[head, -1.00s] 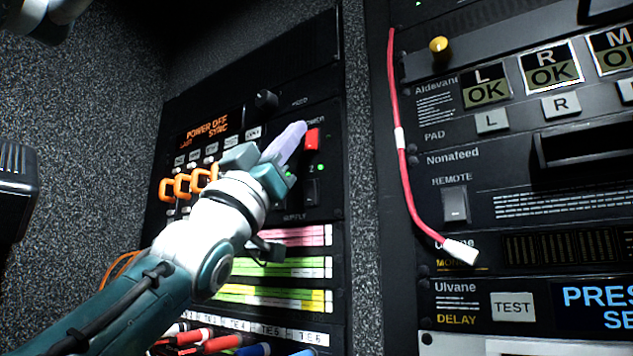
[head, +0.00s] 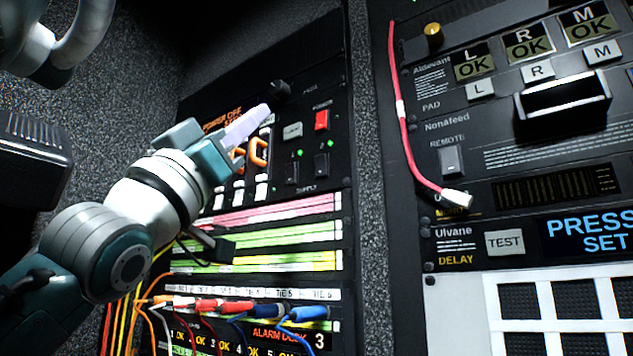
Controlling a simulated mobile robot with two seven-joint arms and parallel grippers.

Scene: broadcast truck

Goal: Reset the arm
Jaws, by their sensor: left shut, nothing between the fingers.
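My left gripper (head: 246,124) shows in the head view at the left rack. Its pale fingers are shut with nothing between them. They stand in front of the panel with the orange display (head: 222,118), hiding part of it. A red switch (head: 321,121) and a grey button (head: 292,131) are to the right of the fingertips, apart from them. Orange loops (head: 257,152) show just below the fingers. My right gripper is not in the view.
Below are coloured label strips (head: 300,205) and a patch row with red and blue plugs (head: 262,310) and hanging cables. A dark ribbed box (head: 35,150) is at left.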

